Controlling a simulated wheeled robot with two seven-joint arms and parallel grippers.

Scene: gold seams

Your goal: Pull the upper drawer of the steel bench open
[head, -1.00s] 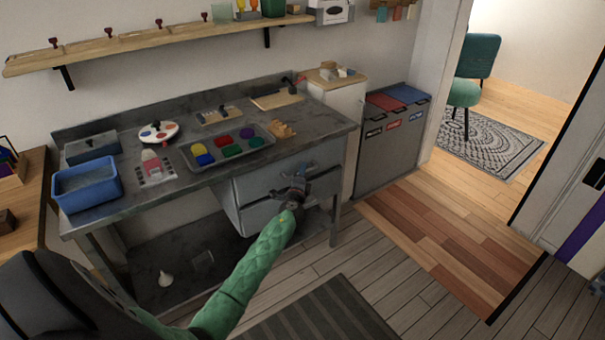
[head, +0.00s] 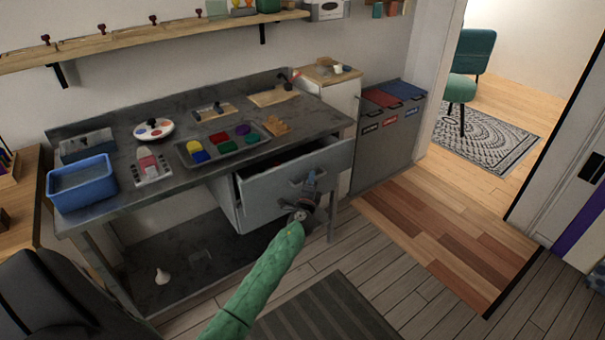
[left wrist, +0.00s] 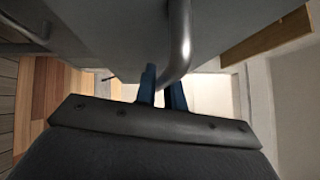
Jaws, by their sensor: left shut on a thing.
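The steel bench (head: 110,190) stands against the wall in the head view. Its upper drawer (head: 275,190) is partly open, and a dark gap shows above its front. My left gripper (head: 312,180) is at the drawer front, shut on the handle. In the left wrist view the bent metal handle (left wrist: 180,45) passes between the blue fingertips (left wrist: 162,88). The inside of the drawer is mostly hidden. My right gripper is not in view.
On the bench top are a blue tub (head: 82,184), a paint tray (head: 222,143) and a round palette (head: 153,129). Grey bins (head: 388,135) stand to the right. Wooden floor in front of the bench is free, with a striped mat (head: 325,315).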

